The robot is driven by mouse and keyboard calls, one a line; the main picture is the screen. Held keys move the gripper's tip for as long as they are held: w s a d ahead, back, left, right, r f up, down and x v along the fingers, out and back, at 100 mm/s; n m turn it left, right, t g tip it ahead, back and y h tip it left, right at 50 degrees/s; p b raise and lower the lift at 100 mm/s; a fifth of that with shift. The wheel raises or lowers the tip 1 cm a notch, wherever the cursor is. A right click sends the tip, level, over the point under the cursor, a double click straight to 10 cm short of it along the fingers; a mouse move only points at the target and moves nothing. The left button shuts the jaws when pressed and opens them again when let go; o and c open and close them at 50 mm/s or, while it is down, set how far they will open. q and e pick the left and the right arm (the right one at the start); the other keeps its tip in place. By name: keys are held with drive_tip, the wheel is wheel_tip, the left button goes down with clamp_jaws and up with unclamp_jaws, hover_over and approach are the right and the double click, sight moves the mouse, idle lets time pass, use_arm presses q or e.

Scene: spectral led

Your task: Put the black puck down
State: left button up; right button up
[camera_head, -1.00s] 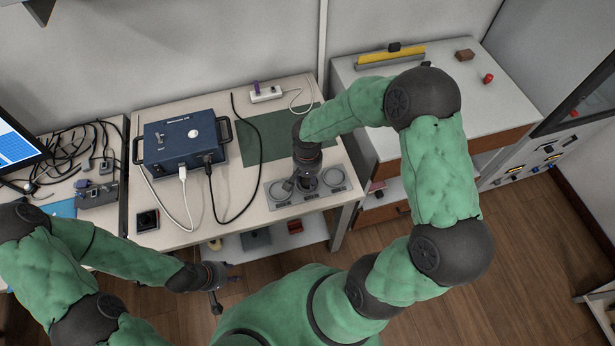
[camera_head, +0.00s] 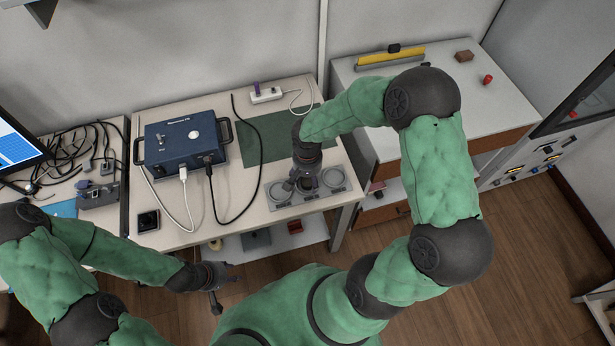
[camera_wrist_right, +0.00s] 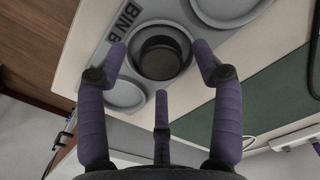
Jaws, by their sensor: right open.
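The black puck (camera_wrist_right: 160,56) sits in the middle round recess of a grey tray (camera_wrist_right: 85,63) in the right wrist view. My right gripper (camera_wrist_right: 160,68) is open, its purple fingers spread around and above the puck. I cannot tell whether any fingertip touches it. In the head view my right gripper (camera_head: 307,188) is over the middle of the tray (camera_head: 318,203) and hides the puck. My left gripper (camera_head: 222,285) hangs in front of the table's front edge. Its fingers are too small to read.
The tray's outer recesses look empty. A blue instrument box (camera_head: 183,142) with cables stands left of the tray. A green mat (camera_head: 262,136) lies behind it. A small black square item (camera_head: 148,221) lies near the table's front left. A side cabinet (camera_head: 500,105) stands at right.

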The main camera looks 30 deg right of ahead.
sight(308, 182)
use_arm(q)
wheel_tip(308, 182, up, 4)
drive_tip(key=p, duration=0.3)
drive_tip(key=shift+f, duration=0.1)
use_arm(e)
wheel_tip(308, 182, up, 12)
